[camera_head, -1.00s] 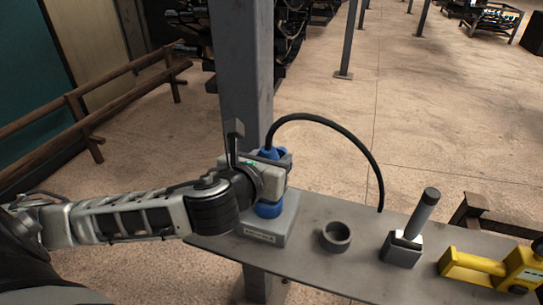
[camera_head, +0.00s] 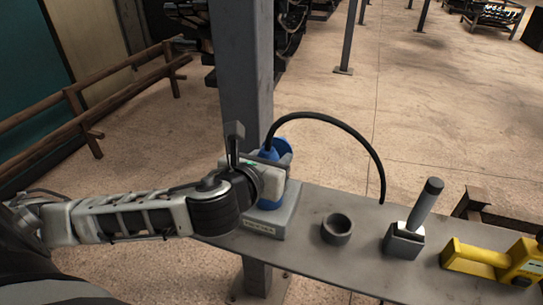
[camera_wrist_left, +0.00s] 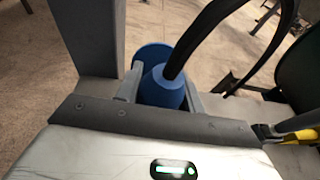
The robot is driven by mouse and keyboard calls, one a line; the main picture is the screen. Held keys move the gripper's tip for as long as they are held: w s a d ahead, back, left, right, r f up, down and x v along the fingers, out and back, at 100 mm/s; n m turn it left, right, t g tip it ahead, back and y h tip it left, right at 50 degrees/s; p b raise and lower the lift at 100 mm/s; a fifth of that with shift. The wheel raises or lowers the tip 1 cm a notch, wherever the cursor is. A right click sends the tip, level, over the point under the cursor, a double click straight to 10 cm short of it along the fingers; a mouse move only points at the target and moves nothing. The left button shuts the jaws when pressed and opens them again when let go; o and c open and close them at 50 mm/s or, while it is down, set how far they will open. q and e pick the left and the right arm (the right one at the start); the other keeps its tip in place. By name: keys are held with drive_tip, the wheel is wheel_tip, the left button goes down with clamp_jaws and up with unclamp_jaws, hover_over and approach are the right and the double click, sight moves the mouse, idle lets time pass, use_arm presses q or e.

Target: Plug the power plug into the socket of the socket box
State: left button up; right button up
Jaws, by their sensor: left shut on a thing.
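The blue power plug (camera_head: 268,153) with a black cable (camera_head: 335,121) is between the fingers of my left gripper (camera_head: 279,163), which is shut on it. The plug is at the grey socket box (camera_head: 285,222) on the table's left end, with blue showing below the gripper against the box. A round blue lid (camera_head: 285,148) stands behind the plug. In the left wrist view the plug (camera_wrist_left: 162,88) is between the two fingers, with the blue lid (camera_wrist_left: 153,54) behind it. The gripper hides the socket opening, so I cannot tell how deep the plug sits. My right gripper is not in view.
On the grey table (camera_head: 305,255) stand a dark ring (camera_head: 337,229), a grey block with an upright handle (camera_head: 405,240) and a yellow tool (camera_head: 480,260). A grey post (camera_head: 246,90) rises just behind the socket box. A wooden rail (camera_head: 80,110) is at left.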

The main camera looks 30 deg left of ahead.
use_arm(q)
drive_tip(key=shift+f+b, duration=0.4)
drive_tip(key=shift+f, duration=0.4)
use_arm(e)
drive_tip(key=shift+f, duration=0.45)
use_arm(q)
drive_tip(key=o, duration=1.3)
